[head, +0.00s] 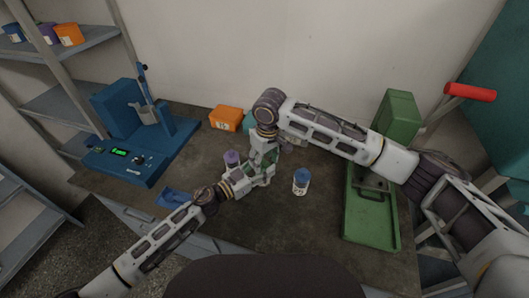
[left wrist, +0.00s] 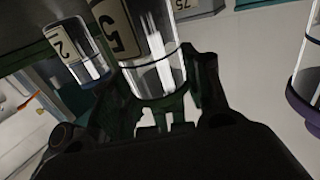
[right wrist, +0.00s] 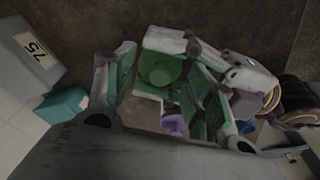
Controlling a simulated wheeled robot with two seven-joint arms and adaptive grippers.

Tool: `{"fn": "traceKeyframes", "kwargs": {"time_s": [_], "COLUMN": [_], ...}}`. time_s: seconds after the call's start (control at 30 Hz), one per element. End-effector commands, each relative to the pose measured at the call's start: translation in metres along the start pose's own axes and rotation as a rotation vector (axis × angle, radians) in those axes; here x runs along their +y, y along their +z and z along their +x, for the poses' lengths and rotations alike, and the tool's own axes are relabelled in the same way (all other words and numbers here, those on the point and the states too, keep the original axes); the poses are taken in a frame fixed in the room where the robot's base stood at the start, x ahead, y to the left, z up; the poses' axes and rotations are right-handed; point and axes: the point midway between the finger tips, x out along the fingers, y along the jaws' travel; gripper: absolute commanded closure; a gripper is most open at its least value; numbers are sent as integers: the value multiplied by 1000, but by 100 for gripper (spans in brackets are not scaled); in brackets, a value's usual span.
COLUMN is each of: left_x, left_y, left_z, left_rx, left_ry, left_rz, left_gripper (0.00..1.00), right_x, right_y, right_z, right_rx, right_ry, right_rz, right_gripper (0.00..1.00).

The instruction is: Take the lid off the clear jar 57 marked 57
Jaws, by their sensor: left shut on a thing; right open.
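The clear jar (left wrist: 150,65) is held by my left gripper (left wrist: 158,100), and its label shows a 5, the rest cut off. In the head view my left gripper (head: 258,177) is over the middle of the table, the jar mostly hidden by the grippers. A round green lid (right wrist: 160,68) shows in the right wrist view. My right gripper (head: 264,153) is open just above the left one. In its wrist view its fingers (right wrist: 160,95) stand apart on either side of the lid; whether they touch it I cannot tell.
A purple-lidded jar (head: 232,159) stands left of the grippers, a blue-lidded jar (head: 301,181) to the right. An orange box (head: 226,118) stands behind. A blue machine (head: 140,130) is at left, a green one (head: 370,215) at right. The front middle of the table is clear.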

Motion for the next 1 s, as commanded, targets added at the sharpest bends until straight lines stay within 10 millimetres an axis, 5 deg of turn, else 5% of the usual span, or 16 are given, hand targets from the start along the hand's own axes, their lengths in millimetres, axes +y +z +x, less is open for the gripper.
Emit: {"fn": "traceKeyframes", "kwargs": {"time_s": [0.3, 0.67, 1.0], "left_x": [0, 0, 0], "left_y": [0, 0, 0], "left_z": [0, 0, 0], "left_rx": [0, 0, 0], "left_ry": [0, 0, 0], "left_rz": [0, 0, 0], "left_gripper": [97, 97, 97], "right_x": [0, 0, 0], "right_y": [-1, 0, 0], "right_z": [24, 27, 27], "right_rx": [2, 2, 1], "right_ry": [0, 0, 0], "right_rz": [0, 0, 0], "right_gripper": [46, 46, 81]}}
